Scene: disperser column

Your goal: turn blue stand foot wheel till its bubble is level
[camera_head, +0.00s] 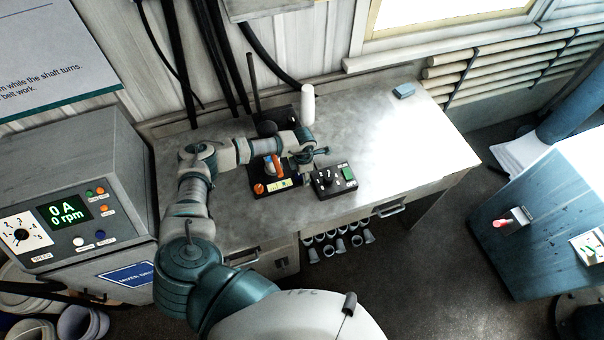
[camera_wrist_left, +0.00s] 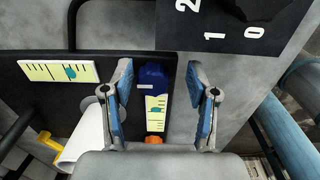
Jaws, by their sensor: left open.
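The blue foot wheel (camera_wrist_left: 155,76) shows in the left wrist view at the top of a pale yellow bubble vial (camera_wrist_left: 157,122), with an orange part below. The vial's teal bubble is small; I cannot tell whether it is centred. A second vial (camera_wrist_left: 40,70) lies to the left, its bubble right of its middle. My left gripper (camera_wrist_left: 159,70) is open, one finger on each side of the blue wheel, with gaps on both sides. My right gripper is not in view.
A black box with a dial and green button (camera_head: 335,180) stands right of the stand. A white bottle (camera_head: 308,104) and a dark rod are behind. The bench's right side is clear except a blue block (camera_head: 404,90). A grey control cabinet (camera_head: 75,200) stands left.

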